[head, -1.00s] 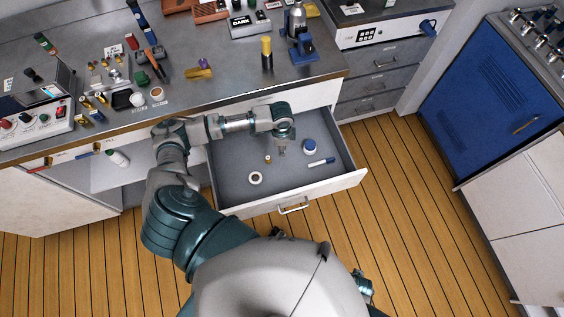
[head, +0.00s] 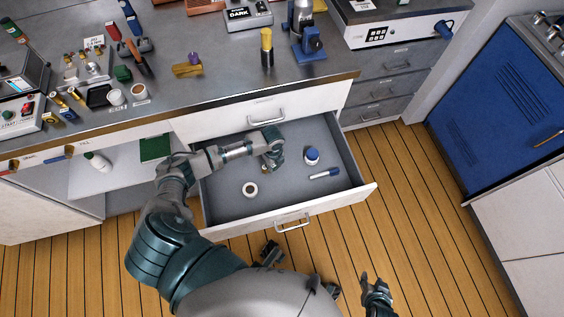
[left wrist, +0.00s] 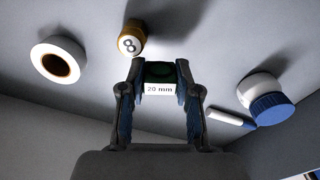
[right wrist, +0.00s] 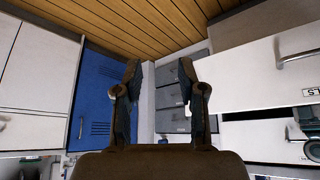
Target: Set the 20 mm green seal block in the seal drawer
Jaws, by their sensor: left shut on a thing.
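The green seal block (left wrist: 160,74), with a white "20 mm" label, is between the fingertips of my left gripper (left wrist: 160,82) in the left wrist view. The fingers are shut on it. In the head view my left gripper (head: 272,163) is inside the open seal drawer (head: 220,205), towards its back middle, and its arm hides the block. I cannot tell whether the block touches the drawer floor. My right gripper (right wrist: 160,85) is open and empty, with its fingers apart; in the head view it (head: 372,284) is over the wooden floor in front of the drawer.
In the drawer are a white ring-shaped roll (head: 250,189), a blue-capped jar (head: 312,155), a blue-and-white marker (head: 325,174) and a small brass piece marked "8" (left wrist: 131,40). The counter (head: 205,90) behind is crowded with tools.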

